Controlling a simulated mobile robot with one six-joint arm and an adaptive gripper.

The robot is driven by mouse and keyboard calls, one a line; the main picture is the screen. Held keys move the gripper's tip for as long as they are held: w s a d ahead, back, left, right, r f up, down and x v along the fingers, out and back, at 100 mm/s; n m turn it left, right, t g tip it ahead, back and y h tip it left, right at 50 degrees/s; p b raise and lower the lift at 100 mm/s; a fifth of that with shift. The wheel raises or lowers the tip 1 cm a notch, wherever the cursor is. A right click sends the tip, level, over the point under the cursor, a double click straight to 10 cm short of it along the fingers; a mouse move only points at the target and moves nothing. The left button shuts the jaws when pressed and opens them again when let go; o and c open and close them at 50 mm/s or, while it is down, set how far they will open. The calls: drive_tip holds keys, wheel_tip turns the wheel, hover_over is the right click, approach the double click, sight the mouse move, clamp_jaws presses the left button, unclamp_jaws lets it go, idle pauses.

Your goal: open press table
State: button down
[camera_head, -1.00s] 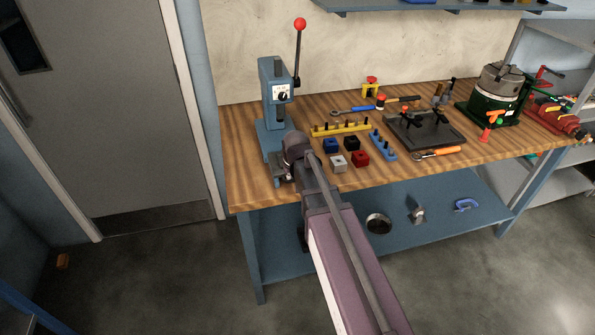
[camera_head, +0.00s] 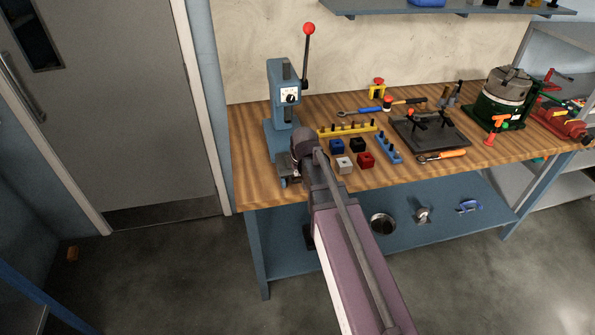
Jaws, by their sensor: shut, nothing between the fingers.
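The blue press (camera_head: 283,92) stands upright at the left end of the wooden workbench. It has a white dial on its front and a lever with a red ball (camera_head: 309,29) pointing up. My arm comes in from the lower right, and my gripper (camera_head: 288,181) is at the foot of the press near the bench's front edge. The gripper is shut with nothing held. My wrist hides most of the press's lower front and its table, so I cannot tell whether the fingers touch it.
Several small blocks (camera_head: 344,164), a yellow rack (camera_head: 347,129) and a blue rack (camera_head: 388,149) lie right of my wrist. A dark plate fixture (camera_head: 431,135) and a green machine (camera_head: 497,107) stand farther right. The lower blue shelf (camera_head: 290,255) is below. A door (camera_head: 110,120) is at left.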

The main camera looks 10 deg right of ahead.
drive_tip(key=p+v, duration=0.5)
drive_tip(key=v, duration=0.1)
drive_tip(key=shift+s+r+p, duration=0.15)
drive_tip(key=shift+r+p, duration=0.25)
drive_tip(key=shift+a, duration=0.1)
idle(0.4)
drive_tip(key=s+f+g, duration=0.1)
drive_tip(key=s+g, duration=0.3)
drive_tip(key=s, duration=1.2)
